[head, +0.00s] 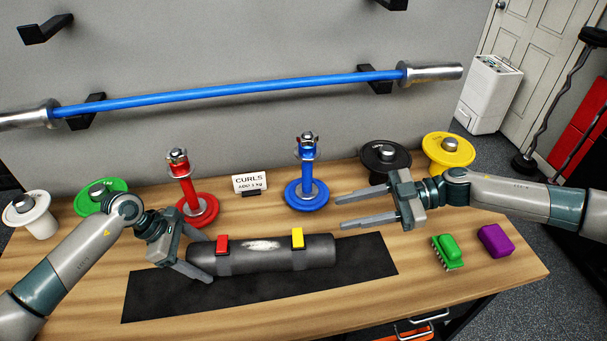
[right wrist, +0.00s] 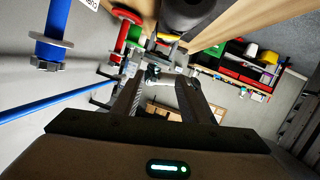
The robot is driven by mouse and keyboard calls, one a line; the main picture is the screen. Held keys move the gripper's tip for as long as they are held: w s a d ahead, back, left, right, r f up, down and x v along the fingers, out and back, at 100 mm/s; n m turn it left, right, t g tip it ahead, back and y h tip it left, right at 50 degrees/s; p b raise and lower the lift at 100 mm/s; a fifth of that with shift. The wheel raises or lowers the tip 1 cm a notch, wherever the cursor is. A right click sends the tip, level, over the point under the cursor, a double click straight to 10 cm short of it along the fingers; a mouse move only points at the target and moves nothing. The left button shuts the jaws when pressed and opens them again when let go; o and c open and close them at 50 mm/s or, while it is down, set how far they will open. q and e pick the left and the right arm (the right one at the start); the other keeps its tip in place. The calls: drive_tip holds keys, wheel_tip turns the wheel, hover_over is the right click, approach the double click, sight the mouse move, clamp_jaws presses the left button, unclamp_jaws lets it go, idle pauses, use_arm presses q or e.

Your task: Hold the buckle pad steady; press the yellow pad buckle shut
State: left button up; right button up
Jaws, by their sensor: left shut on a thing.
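The buckle pad (head: 262,262) is a dark grey roll lying on a black mat (head: 350,271), with a pale worn patch on top. A red buckle (head: 222,244) sits near its left end and the yellow buckle (head: 297,237) near its right end. I cannot tell whether either buckle is latched. My left gripper (head: 203,258) is shut on the pad's left end, with its fingers on either side. My right gripper (head: 339,210) is open and empty above the table, right of and behind the yellow buckle, apart from the pad. Its spread fingers show in the right wrist view (right wrist: 162,98).
Behind the pad stand a red post (head: 183,180) and a blue post (head: 307,170) with a small sign (head: 249,182) between them. A green brush (head: 447,252) and a purple block (head: 495,240) lie at the right. A blue bar (head: 230,90) hangs on the wall.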

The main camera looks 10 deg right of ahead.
drive_tip(key=s+a+r+n+g, duration=0.2)
drive_tip(key=s+a+n+g, duration=0.2)
drive_tip(key=a+n+g, duration=0.15)
wheel_tip(320, 180, up, 4)
drive_tip(key=n+t+h, duration=0.4)
drive_tip(key=n+h, duration=0.6)
drive_tip(key=h, duration=0.5)
hover_over(298, 237)
drive_tip(key=shift+w+f, duration=0.1)
drive_tip(key=shift+f, duration=0.1)
drive_tip(key=shift+f, duration=0.1)
wheel_tip(298, 237, down, 12)
drive_tip(key=shift+r, duration=0.1)
